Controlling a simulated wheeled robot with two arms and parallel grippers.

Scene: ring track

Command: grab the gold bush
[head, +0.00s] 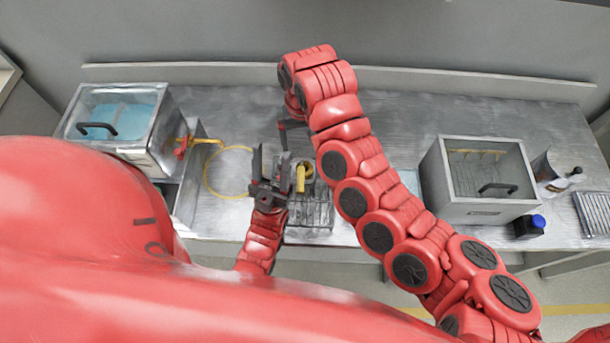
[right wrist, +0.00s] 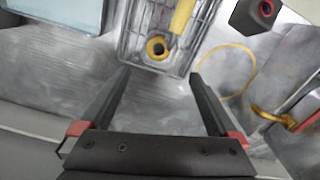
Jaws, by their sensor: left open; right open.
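The gold bush is a short gold ring with a dark hole, in the right wrist view (right wrist: 158,47) at the end of a grey wire crate (right wrist: 128,40). In the head view the bush (head: 306,168) is partly hidden at the crate's back end. A yellow bar (right wrist: 183,15) lies beside it in the crate. My right gripper (right wrist: 160,73) is open and empty, with the bush just beyond and between its fingertips; in the head view its dark fingers (head: 287,129) are partly hidden by my arm. My left gripper (head: 271,165) is open and empty, left of the bush.
A blue-filled tank (head: 160,120) with a red-handled yellow tap (head: 197,143) stands left. A thin yellow ring (head: 206,180) lies on the metal table. A grey box (head: 455,208), a blue-capped bottle (head: 531,226) and a metal mug stand right. The back of the table is clear.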

